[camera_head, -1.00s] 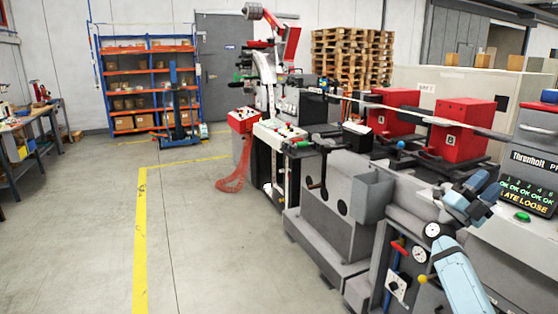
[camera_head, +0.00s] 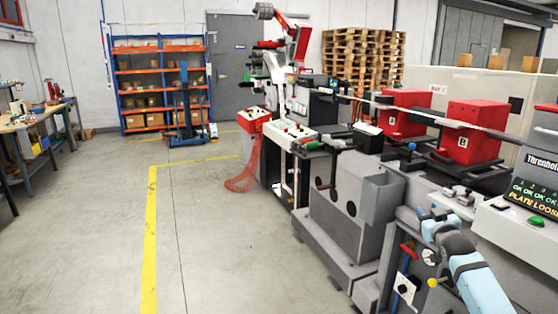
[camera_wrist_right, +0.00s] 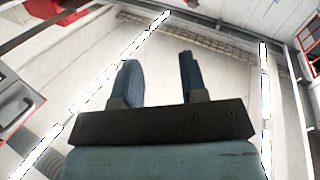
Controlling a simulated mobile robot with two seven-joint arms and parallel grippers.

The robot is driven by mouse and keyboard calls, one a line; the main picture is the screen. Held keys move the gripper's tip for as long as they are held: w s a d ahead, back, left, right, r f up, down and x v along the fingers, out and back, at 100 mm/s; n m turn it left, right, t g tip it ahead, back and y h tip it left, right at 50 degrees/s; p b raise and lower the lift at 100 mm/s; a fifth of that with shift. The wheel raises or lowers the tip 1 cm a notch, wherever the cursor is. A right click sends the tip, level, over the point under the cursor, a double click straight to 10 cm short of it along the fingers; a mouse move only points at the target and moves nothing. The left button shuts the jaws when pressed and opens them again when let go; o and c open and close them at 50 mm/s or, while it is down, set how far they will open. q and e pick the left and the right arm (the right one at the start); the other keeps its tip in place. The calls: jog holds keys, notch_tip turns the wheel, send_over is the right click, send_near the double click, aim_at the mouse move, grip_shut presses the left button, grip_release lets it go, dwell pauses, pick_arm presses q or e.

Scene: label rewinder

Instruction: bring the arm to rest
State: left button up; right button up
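My right arm comes in from the lower right of the head view, pale blue with dark bands. Its gripper (camera_head: 432,222) is small there, in front of the grey label machine (camera_head: 340,205), near its gauges and valves. In the right wrist view the two dark blue fingers (camera_wrist_right: 158,75) stand well apart with nothing between them. Behind them are pale surfaces and bright light strips. My left arm and gripper are not in view.
Open floor (camera_head: 215,245) with a yellow line lies left of the machine. A shelf rack (camera_head: 160,85) and a workbench (camera_head: 32,122) stand farther off.

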jog(key=s+a+f+g+y, duration=0.1)
jog(key=s+a+f+g, duration=0.1)
jog(key=s+a+f, duration=0.5)
jog(key=s+a+f+g, duration=0.1)
jog(key=s+a+f, duration=0.2)
jog(key=s+f, duration=0.7)
jog(key=s+a+f+g+y, duration=0.1)
jog(key=s+a+f+g, duration=0.1)
jog(key=s+a+f, duration=0.45)
jog(key=s+a+f+g+y, duration=0.1)
jog(key=s+a+f, duration=0.15)
jog(key=s, duration=0.55)
jog(key=s+a+f+g, duration=0.1)
jog(key=s+a+f, duration=0.15)
jog(key=s, duration=0.65)
jog(key=s+a+f+g+y, duration=0.1)
jog(key=s+a+f, duration=0.15)
jog(key=s, duration=0.55)
pick_arm(q)
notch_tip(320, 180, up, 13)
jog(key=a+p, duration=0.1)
jog(key=p, duration=1.4)
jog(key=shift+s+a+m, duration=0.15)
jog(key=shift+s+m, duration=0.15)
pick_arm(e)
notch_tip(320, 180, up, 13)
jog(key=s, duration=0.1)
jog(key=shift+r+t, duration=0.15)
jog(key=shift+t, duration=0.15)
